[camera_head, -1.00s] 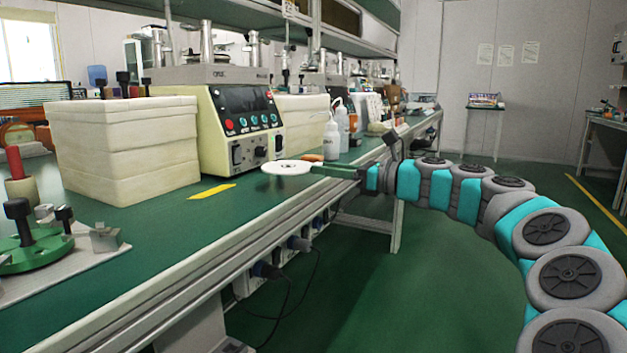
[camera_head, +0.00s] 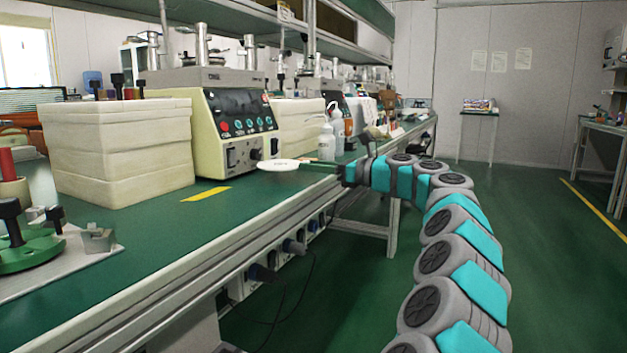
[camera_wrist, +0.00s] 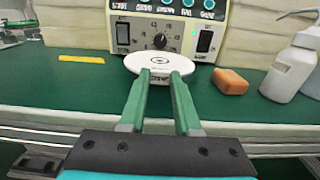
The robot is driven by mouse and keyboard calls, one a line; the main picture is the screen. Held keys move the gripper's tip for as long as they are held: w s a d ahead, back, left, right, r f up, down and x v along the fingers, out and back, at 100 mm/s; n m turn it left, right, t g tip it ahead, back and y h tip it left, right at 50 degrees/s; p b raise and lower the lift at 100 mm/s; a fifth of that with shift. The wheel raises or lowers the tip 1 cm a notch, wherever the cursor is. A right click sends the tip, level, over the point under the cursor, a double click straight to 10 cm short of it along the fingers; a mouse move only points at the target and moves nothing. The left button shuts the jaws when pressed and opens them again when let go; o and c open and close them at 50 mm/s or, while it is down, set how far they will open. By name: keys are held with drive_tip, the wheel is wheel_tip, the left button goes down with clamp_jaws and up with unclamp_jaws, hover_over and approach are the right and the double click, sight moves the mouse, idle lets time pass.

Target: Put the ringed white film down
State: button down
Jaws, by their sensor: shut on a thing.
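The ringed white film (camera_head: 279,165) is a thin white disc with a dark ring mark at its centre. It also shows in the wrist view (camera_wrist: 146,61), just beyond my fingertips. My gripper (camera_head: 308,165) reaches in from the right over the green bench. In the wrist view its two green fingers (camera_wrist: 160,82) close in on the near edge of the film and hold it. The film looks level, in front of the cream control box. I cannot tell whether it touches the bench top or hangs just above it.
The control box (camera_head: 236,133) with knobs stands behind the film. An orange block (camera_wrist: 230,81) and white bottles (camera_wrist: 291,70) stand to the right. A yellow strip (camera_head: 206,194) marks the bench (camera_head: 150,225) at left. Clear green surface lies in front of the film.

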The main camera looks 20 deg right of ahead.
sight(314, 182)
wheel_tip(314, 182, down, 3)
drive_tip(key=shift+f+b, duration=0.1)
drive_tip(key=shift+b, duration=0.6)
drive_tip(key=c, duration=0.6)
unclamp_jaws()
drive_tip(key=shift+s+d, duration=0.2)
drive_tip(key=shift+s, duration=0.1)
drive_tip(key=shift+p+v, duration=1.1)
drive_tip(key=shift+v, duration=4.6)
